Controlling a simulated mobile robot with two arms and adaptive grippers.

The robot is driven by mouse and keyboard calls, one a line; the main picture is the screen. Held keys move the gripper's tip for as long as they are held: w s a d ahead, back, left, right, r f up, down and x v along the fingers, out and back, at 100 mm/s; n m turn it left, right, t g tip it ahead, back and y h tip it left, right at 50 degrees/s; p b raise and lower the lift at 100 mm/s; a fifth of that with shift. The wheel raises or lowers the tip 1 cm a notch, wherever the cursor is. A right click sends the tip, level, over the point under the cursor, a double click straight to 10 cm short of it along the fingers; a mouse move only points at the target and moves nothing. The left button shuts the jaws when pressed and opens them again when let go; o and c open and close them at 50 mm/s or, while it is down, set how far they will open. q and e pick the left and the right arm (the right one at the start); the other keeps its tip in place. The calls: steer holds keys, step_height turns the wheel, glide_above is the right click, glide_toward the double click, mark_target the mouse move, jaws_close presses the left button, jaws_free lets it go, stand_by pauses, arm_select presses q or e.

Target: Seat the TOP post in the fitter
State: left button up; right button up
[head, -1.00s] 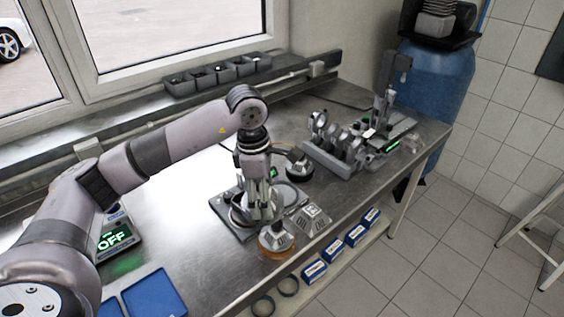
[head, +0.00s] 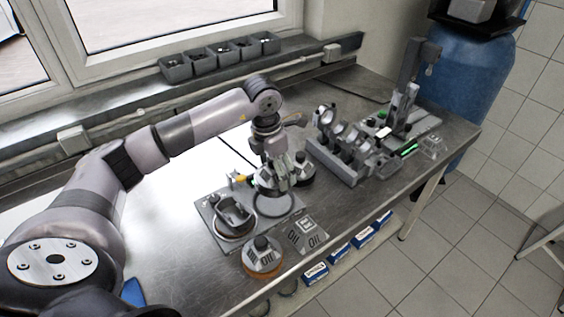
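The flat grey plate (head: 222,240) with round seats, which looks like the fitter, lies on the steel bench. A dark piece (head: 235,213) sits in its left seat; its right ring (head: 273,203) looks empty. My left gripper (head: 281,184) points down just behind that ring, among dark knobbed pieces. It overlaps one of them, so I cannot tell whether its fingers are open or hold it. A knobbed piece (head: 302,170) stands right of the gripper. Another, on an orange-brown base (head: 262,258), stands in front of the plate. I cannot read which is the TOP post. My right gripper is out of view.
A small marked grey plate (head: 307,234) lies near the bench's front edge. A grey rack with several upright parts (head: 345,160) and a stand (head: 405,95) are at the right. Grey bins (head: 220,57) line the sill. Blue-white boxes (head: 340,252) sit below the front edge.

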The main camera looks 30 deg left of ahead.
arm_select(q)
steer(key=shift+s+f+b, duration=0.35)
steer(key=shift+f+b, duration=0.05)
steer(key=shift+f, duration=0.45)
steer(key=shift+w+f+b, duration=0.15)
steer(key=shift+f+b, duration=0.8)
steer(key=shift+f, duration=0.4)
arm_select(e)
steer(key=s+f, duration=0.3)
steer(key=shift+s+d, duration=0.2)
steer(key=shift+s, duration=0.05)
arm_select(q)
steer(key=shift+f, duration=0.1)
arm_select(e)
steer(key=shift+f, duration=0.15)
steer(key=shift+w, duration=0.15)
arm_select(q)
steer(key=shift+f+b, duration=0.15)
steer(key=shift+b, duration=0.45)
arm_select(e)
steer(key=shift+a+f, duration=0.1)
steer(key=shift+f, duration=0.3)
arm_select(q)
steer(key=shift+f+b, duration=0.55)
steer(key=shift+f, duration=0.1)
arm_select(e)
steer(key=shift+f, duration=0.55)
